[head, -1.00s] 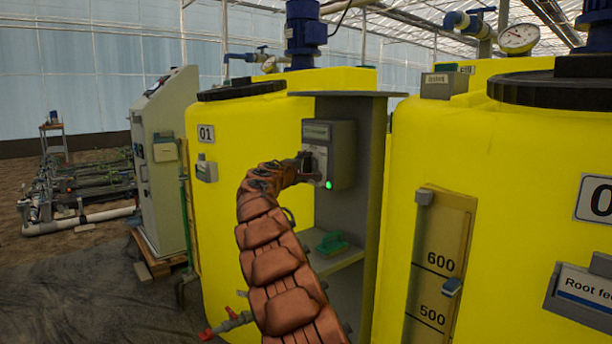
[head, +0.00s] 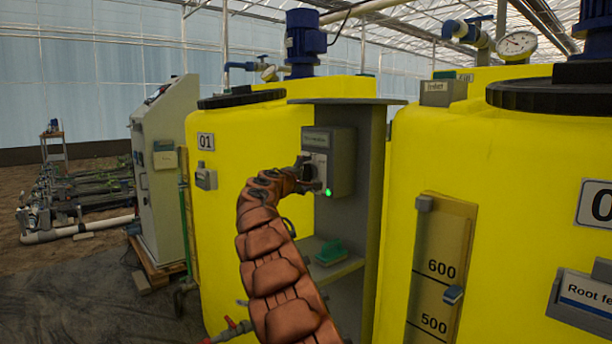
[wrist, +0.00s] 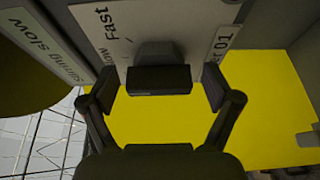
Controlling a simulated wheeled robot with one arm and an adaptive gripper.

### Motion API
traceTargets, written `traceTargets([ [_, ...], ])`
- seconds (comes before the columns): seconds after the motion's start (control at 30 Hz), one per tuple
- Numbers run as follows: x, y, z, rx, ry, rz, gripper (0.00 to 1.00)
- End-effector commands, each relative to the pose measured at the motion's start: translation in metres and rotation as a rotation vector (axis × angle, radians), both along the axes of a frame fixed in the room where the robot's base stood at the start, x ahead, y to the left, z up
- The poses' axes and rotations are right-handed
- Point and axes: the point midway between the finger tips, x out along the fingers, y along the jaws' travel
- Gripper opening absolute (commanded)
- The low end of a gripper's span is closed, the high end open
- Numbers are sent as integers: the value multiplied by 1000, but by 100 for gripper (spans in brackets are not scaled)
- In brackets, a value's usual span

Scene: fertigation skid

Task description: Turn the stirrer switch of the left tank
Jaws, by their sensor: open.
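The left yellow tank (head: 235,150) carries the number plate 01. A grey switch box (head: 343,160) is fixed in the grey recess beside it, with a lit green lamp (head: 328,192) low on its front. In the head view my gripper (head: 306,176) is at the box front and hides most of the switch. In the wrist view the dark switch knob (wrist: 158,79) sits between the two open fingers of my gripper (wrist: 159,90), with a gap on each side. The plate behind it (wrist: 110,30) reads "Fast" at one edge.
A green object (head: 331,250) lies on a shelf (head: 338,270) below the box. The recess side wall (head: 368,200) stands right of the box. The right yellow tank (head: 500,190) is close by. A grey cabinet (head: 160,180) stands at left.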

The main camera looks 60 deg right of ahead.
Motion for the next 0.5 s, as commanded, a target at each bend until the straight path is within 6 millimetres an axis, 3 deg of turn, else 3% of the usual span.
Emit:
traceTargets([
  [0.27, 0, 2, 1, -1, 0, 1, 89],
  [0.5, -1, 16, 2, -1, 3, 2, 89],
])
